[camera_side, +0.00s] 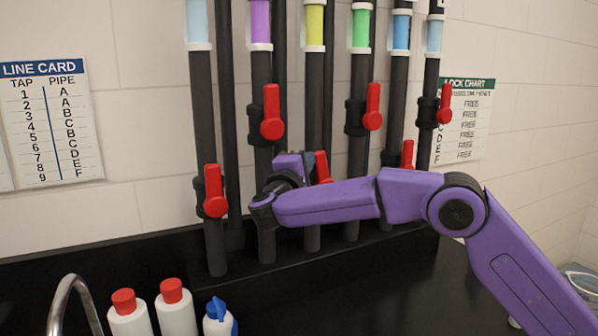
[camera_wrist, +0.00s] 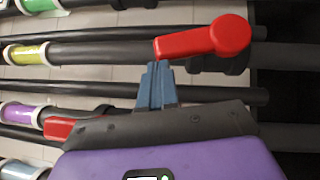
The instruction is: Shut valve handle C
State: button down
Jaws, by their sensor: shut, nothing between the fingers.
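Several red valve handles sit on black pipes with coloured bands; no letter is readable on them. The handle on the yellow-banded pipe, third from the left, (camera_side: 322,168) is partly hidden behind my gripper in the side view. In the wrist view this red handle (camera_wrist: 205,40) lies along its pipe, its free end towards the yellow band (camera_wrist: 25,56). My gripper (camera_wrist: 158,68) has its blue fingers shut and empty, their tips close beside the handle's free end; I cannot tell if they touch. In the side view my gripper (camera_side: 308,160) is mostly hidden by its own wrist.
Neighbouring handles stand on the purple-banded pipe (camera_side: 271,112) and green-banded pipe (camera_side: 373,107), and lower on the leftmost pipe (camera_side: 214,190). A line card (camera_side: 52,122) and lock chart (camera_side: 468,119) hang on the wall. Bottles (camera_side: 176,311) and a faucet (camera_side: 72,290) stand in front.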

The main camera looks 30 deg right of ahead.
jog(key=shift+d+r+m+g+y, duration=0.5)
jog(key=shift+d+r+m+g, duration=0.15)
jog(key=shift+d+m, duration=0.3)
jog(key=shift+d, duration=0.1)
jog(key=w+a+v, duration=0.2)
jog(key=v, duration=1.1)
jog(key=shift+a, duration=0.15)
jog(key=shift+f, duration=0.15)
